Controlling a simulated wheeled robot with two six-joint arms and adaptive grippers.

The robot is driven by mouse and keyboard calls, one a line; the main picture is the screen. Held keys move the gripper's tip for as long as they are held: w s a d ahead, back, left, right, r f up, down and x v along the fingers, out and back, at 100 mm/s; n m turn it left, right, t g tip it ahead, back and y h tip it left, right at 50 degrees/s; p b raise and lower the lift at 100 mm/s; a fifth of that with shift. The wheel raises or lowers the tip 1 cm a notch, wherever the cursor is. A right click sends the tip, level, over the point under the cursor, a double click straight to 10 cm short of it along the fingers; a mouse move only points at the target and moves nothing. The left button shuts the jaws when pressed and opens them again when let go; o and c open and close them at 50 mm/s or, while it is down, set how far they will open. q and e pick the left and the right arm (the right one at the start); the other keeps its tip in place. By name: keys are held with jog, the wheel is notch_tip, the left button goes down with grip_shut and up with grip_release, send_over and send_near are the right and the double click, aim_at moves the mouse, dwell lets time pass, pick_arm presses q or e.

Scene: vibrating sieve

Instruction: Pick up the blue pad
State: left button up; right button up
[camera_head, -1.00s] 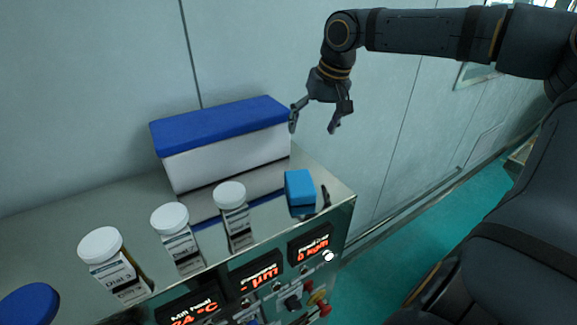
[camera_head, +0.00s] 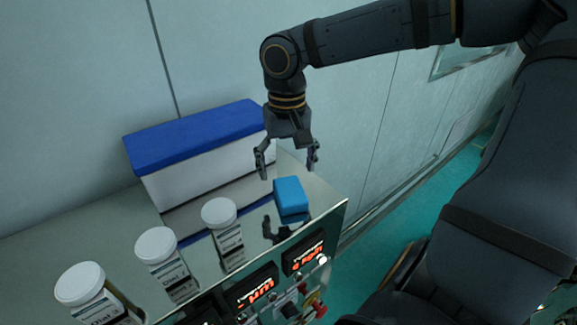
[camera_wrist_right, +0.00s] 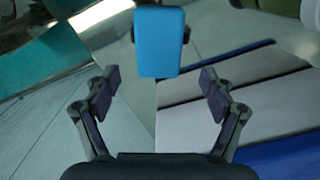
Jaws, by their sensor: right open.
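The blue pad (camera_head: 291,199) is a small light-blue block on the shiny metal top of the machine, near its right front corner. It also shows at the top middle of the right wrist view (camera_wrist_right: 160,42). My right gripper (camera_head: 288,166) is open and empty, just above and behind the pad. In the right wrist view its two fingers (camera_wrist_right: 160,95) stand apart, with the pad ahead of them and centred between them. The fingers do not visibly touch the pad. My left gripper is not in view.
A white box with a dark blue lid (camera_head: 195,135) stands at the back, close to my right gripper. Several white-capped bottles, one here (camera_head: 222,235), stand left of the pad. The machine's front panel (camera_head: 262,285) has red displays and knobs. The floor (camera_head: 400,245) is open to the right.

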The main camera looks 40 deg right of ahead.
aim_at(289, 186)
jog(key=f, duration=0.4)
jog(key=shift+s+p, duration=0.3)
jog(key=shift+p, duration=0.1)
jog(key=shift+f, duration=0.15)
jog(key=shift+a, duration=0.1)
jog(key=c, duration=0.5)
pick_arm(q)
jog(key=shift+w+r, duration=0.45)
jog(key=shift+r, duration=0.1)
pick_arm(e)
jog(key=c, duration=0.7)
jog(key=shift+c, duration=0.2)
